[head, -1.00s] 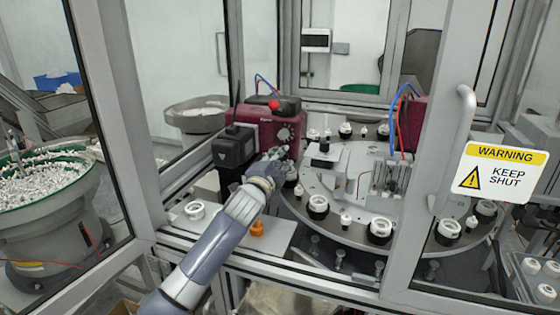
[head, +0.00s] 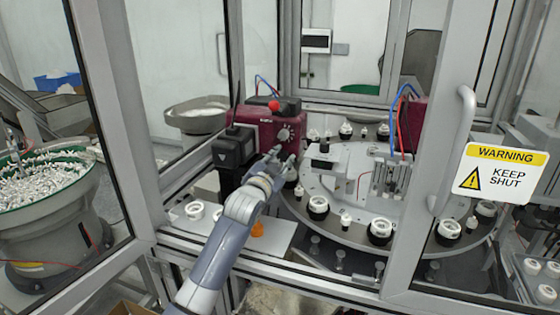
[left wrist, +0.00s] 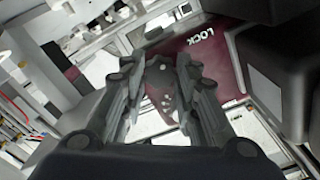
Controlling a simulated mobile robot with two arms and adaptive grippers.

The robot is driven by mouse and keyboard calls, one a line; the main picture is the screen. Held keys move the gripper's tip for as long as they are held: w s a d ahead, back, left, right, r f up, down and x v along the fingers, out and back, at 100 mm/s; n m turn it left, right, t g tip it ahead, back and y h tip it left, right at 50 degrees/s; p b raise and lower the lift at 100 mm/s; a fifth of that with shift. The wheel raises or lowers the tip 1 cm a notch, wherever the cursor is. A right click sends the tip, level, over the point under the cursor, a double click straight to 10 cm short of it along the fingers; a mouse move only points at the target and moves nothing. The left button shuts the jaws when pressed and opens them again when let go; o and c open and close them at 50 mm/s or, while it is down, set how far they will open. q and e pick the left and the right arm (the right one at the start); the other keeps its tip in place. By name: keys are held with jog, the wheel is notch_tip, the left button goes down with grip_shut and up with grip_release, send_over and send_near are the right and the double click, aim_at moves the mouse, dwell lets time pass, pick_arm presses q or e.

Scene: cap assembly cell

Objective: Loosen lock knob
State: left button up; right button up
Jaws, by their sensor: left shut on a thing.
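The lock knob (head: 284,134) is a grey dial on the front of a maroon housing (head: 252,124), above the left rim of the turntable. In the left wrist view, a dark grey knob (left wrist: 160,78) with pale dots sits between my fingers, beside the word LOCK on the maroon face. My left gripper (head: 281,156) is at the housing's front, its fingers closed around the knob; it also shows in the left wrist view (left wrist: 160,95). The fingers hide part of the knob. My right gripper is in neither view.
A black box (head: 235,147) stands close left of my gripper. The round turntable (head: 335,231) with several black-and-white parts lies to the right. An orange piece (head: 257,229) is below my wrist. The door frame with a warning sign (head: 500,172) stands at right.

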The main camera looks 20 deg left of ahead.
pick_arm(q)
jog(key=shift+f, duration=0.15)
dwell(0.4)
jog(key=o, duration=1.1)
jog(key=shift+s, duration=0.1)
jog(key=s, duration=1.2)
jog(key=shift+a, duration=0.2)
